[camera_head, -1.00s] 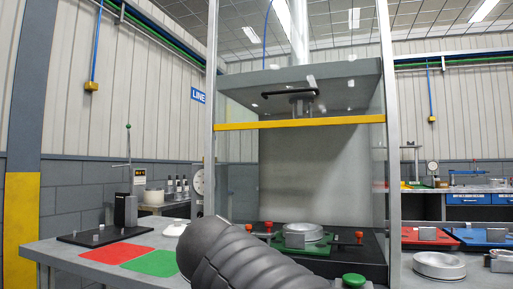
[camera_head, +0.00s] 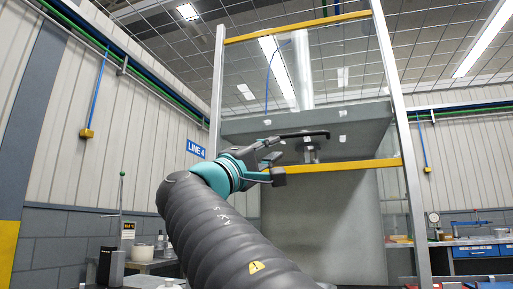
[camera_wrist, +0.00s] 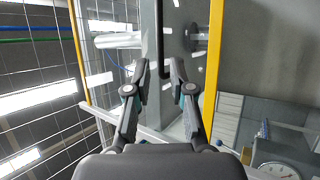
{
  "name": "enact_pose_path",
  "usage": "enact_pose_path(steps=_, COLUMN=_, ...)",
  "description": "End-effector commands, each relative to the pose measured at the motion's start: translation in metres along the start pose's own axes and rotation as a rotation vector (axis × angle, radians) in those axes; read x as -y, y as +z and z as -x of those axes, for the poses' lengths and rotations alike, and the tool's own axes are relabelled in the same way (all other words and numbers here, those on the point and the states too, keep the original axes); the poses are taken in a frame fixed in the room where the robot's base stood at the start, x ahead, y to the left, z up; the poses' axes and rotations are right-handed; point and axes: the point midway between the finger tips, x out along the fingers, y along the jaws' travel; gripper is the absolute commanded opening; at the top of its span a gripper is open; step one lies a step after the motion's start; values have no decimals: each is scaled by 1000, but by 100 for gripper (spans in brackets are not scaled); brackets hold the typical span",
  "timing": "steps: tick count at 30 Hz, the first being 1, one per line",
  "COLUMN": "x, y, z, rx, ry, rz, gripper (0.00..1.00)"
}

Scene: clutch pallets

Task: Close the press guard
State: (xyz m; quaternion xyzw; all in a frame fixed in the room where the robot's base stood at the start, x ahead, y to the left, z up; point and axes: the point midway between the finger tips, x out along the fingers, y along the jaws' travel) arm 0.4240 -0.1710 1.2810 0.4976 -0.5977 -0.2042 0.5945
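The press guard is a clear panel in a tall frame, with a yellow bottom bar (camera_head: 345,165) and a yellow top bar (camera_head: 300,27). It stands raised, with the press opening below the bottom bar uncovered. A black handle (camera_head: 305,134) runs across the panel above the bottom bar. My gripper (camera_head: 277,160) is at the left end of the handle in the head view. In the wrist view my gripper (camera_wrist: 160,72) is open, and the dark handle (camera_wrist: 158,35) lines up with the gap between its fingers. I cannot tell whether they touch.
The frame's left post (camera_head: 215,95) and right post (camera_head: 400,130) stand either side of the guard. A dial gauge (camera_wrist: 280,171) shows low in the wrist view. A bench with blue drawers (camera_head: 475,252) is at the right. The press opening looks clear.

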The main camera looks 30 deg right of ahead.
Motion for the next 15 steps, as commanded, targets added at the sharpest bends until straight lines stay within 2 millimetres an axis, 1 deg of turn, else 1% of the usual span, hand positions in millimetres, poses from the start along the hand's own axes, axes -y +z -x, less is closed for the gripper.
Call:
enact_pose_path(steps=1, x=-2, y=0, z=-10, rx=2, ry=0, rz=0, gripper=22)
enact_pose_path(steps=12, x=-2, y=-1, z=-77, rx=2, ry=-1, rz=2, gripper=22)
enact_pose_path(steps=15, x=-2, y=0, z=-92, rx=2, ry=-1, rz=1, gripper=22)
